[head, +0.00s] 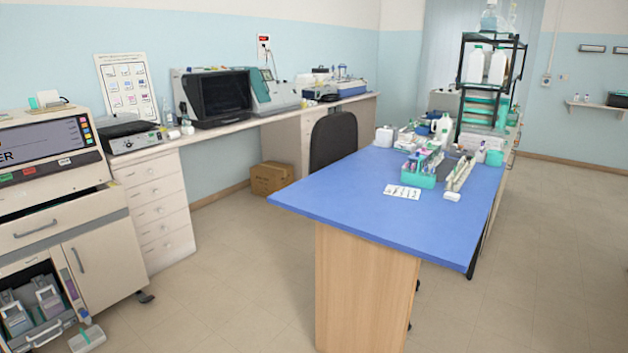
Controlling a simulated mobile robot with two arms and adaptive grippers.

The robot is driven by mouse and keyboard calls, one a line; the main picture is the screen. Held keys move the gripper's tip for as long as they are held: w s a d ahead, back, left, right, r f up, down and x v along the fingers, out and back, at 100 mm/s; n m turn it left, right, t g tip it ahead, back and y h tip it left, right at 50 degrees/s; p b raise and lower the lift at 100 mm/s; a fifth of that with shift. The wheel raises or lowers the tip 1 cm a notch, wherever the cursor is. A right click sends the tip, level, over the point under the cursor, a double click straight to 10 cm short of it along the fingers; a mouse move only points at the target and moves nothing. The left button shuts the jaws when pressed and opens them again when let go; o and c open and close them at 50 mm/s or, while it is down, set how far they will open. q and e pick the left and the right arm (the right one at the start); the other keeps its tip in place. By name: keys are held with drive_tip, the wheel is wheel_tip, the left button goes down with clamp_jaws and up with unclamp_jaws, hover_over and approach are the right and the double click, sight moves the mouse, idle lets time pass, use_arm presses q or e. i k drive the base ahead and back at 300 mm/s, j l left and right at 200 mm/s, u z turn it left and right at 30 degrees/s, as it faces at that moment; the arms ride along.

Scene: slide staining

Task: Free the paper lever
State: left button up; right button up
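I cannot pick out a paper lever in the head view. A large cream machine (52,208) stands at the far left, cut off by the picture's edge. It has a dark screen (40,142) with partly visible lettering and a column of coloured buttons. Its lower left bay is open and holds grey devices with pale tops (47,298). A small grey-and-green item (87,338) shows at the bottom, by the bay's front edge; I cannot tell what supports it. Neither of my grippers is in view.
A blue-topped table (350,195) stands right of centre, with a green rack (418,178) and bottles at its back. A dark chair (333,140) and a cardboard box (270,178) stand behind it. The floor (225,270) between machine and table is clear.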

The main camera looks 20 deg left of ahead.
sight(33, 103)
drive_tip(key=i+j+u, duration=0.1)
drive_tip(key=j, duration=0.65)
drive_tip(key=i+j+u, duration=0.1)
drive_tip(key=j, duration=0.6)
drive_tip(key=i+j+u, duration=0.1)
drive_tip(key=i+j, duration=0.15)
drive_tip(key=j, duration=0.5)
drive_tip(key=i+j+u, duration=0.1)
drive_tip(key=j, duration=0.6)
drive_tip(key=i+j+u, duration=0.1)
drive_tip(key=i+j, duration=0.2)
drive_tip(key=j, duration=0.35)
drive_tip(key=i+j, duration=0.25)
drive_tip(key=j, duration=0.4)
drive_tip(key=i+j+u, duration=0.15)
drive_tip(key=j, duration=0.55)
drive_tip(key=i+j+u, duration=0.1)
drive_tip(key=i+j, duration=0.25)
drive_tip(key=j, duration=0.25)
